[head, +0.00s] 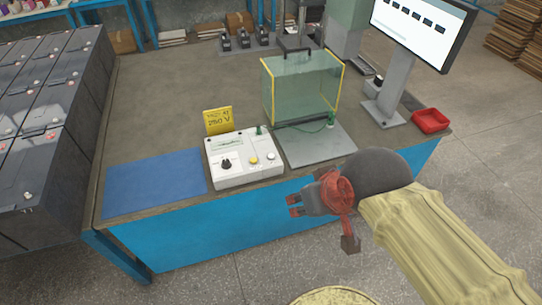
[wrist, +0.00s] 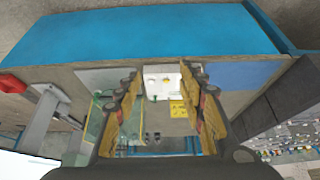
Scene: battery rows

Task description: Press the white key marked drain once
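A white control box (head: 240,174) stands near the front edge of the table. Its sloped face has a black knob (head: 226,164), a yellow key (head: 253,160) and, at the right, a small white key (head: 271,157). The key markings are too small to read. My gripper (head: 295,205) is in front of the table's front edge, right of the box in the picture and apart from it. The wrist view shows its fingers (wrist: 161,92) spread apart and empty, with the white box (wrist: 160,80) seen between them; the white key cannot be made out there.
A yellow sign (head: 218,120) stands behind the box. A glass tank (head: 298,88) with yellow edges and a grey plate (head: 318,145) are to its right. A blue mat (head: 155,182) lies left. A monitor (head: 422,28) and red tray (head: 430,121) are further right.

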